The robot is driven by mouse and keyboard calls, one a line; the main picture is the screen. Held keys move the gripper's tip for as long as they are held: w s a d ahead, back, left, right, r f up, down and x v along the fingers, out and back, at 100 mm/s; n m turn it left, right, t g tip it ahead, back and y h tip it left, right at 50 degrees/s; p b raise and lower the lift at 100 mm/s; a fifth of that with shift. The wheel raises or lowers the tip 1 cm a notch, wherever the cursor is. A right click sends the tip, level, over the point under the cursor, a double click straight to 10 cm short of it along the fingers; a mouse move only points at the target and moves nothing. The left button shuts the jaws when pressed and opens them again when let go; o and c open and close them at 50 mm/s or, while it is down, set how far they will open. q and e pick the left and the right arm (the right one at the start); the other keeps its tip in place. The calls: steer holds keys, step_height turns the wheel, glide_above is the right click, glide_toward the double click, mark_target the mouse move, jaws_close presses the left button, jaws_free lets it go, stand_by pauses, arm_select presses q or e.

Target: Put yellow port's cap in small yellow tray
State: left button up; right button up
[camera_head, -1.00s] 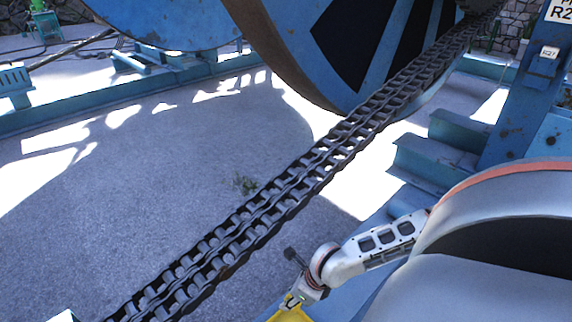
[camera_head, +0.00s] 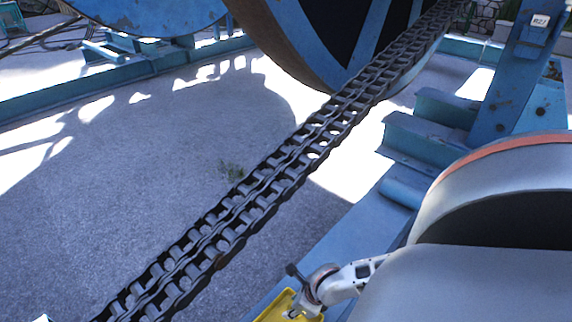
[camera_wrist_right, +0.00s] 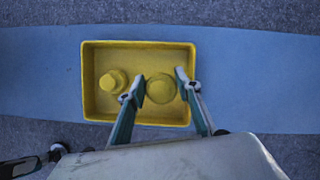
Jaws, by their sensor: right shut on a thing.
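The small yellow tray (camera_wrist_right: 140,46) lies on a blue beam in the right wrist view. It also shows at the bottom of the head view (camera_head: 268,309), partly cut off. A round yellow cap (camera_wrist_right: 161,88) is between the two fingers of my right gripper (camera_wrist_right: 160,87), which is shut on it over the tray's right half. I cannot tell if the cap touches the tray floor. A second yellow cap-like piece (camera_wrist_right: 112,80) lies in the tray's left half. In the head view my right gripper (camera_head: 298,309) is at the tray.
A heavy dark chain (camera_head: 250,190) runs diagonally up to the large blue reel (camera_head: 300,40), left of my right arm. Blue steel beams (camera_head: 425,140) stand behind. The grey ground (camera_head: 120,180) left of the chain is open. The yellow port is not in view.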

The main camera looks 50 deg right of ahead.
steer(key=shift+f, duration=0.7)
steer(key=f+b, duration=0.2)
steer(key=f, duration=0.2)
steer(key=shift+s+f, duration=0.15)
steer(key=shift+s, duration=0.05)
steer(key=shift+w, duration=0.35)
steer(key=o, duration=1.3)
steer(key=shift+f, duration=0.1)
arm_select(q)
steer(key=shift+w+d+r+n+t+h, duration=0.15)
steer(key=shift+w+d+r+n, duration=0.1)
steer(key=shift+d+r, duration=0.2)
steer(key=shift+w+d+r+n+t+h, duration=0.15)
steer(key=shift+w+d+r, duration=0.1)
steer(key=shift+d+r, duration=0.2)
